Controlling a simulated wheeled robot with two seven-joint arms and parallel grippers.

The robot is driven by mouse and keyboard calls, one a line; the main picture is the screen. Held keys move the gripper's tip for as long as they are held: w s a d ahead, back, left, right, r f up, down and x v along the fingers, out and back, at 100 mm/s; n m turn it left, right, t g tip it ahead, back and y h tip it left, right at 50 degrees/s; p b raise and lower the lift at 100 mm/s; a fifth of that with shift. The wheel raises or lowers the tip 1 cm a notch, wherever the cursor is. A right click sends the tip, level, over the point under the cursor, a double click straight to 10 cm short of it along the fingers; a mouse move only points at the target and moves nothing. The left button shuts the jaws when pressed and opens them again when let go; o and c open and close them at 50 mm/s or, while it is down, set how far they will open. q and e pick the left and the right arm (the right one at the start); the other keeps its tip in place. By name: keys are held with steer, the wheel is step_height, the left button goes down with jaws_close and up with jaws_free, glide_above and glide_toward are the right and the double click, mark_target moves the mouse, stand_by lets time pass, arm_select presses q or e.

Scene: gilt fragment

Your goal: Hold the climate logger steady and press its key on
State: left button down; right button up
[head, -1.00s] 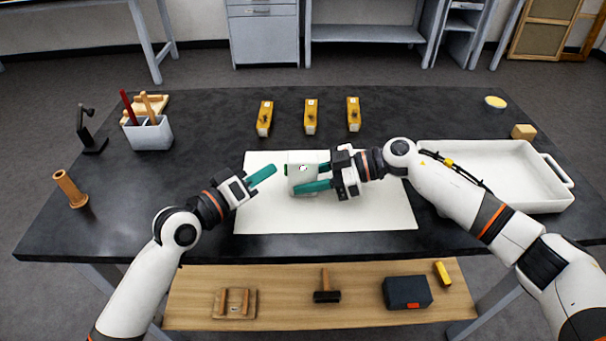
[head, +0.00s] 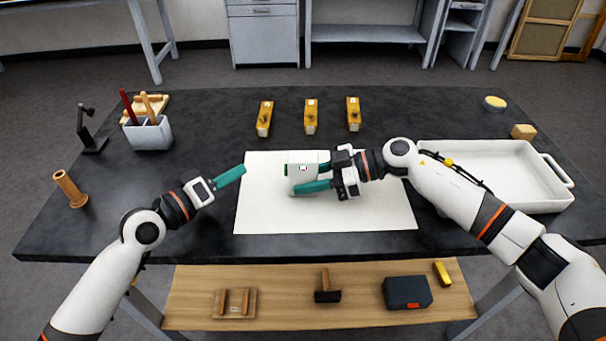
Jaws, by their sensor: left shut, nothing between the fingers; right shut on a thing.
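The climate logger (head: 300,171) is a small white box on the white sheet (head: 330,215). It has a small dark mark with a red spot on its face and a green key (head: 286,170) at its left side. My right gripper (head: 322,177) comes from the right, its teal fingers shut on the logger, one on the far side and one on the near side. My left gripper (head: 230,176) is shut and empty, its teal fingers together near the sheet's left edge, apart from the logger and to its left.
A white tray (head: 488,207) lies at the right, beside my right arm. Several yellow blocks (head: 311,117) stand behind the sheet. A grey pen holder (head: 150,135) and a brown wooden post (head: 70,188) stand at the left.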

steer(key=o, duration=0.8)
steer(key=shift+o, duration=0.2)
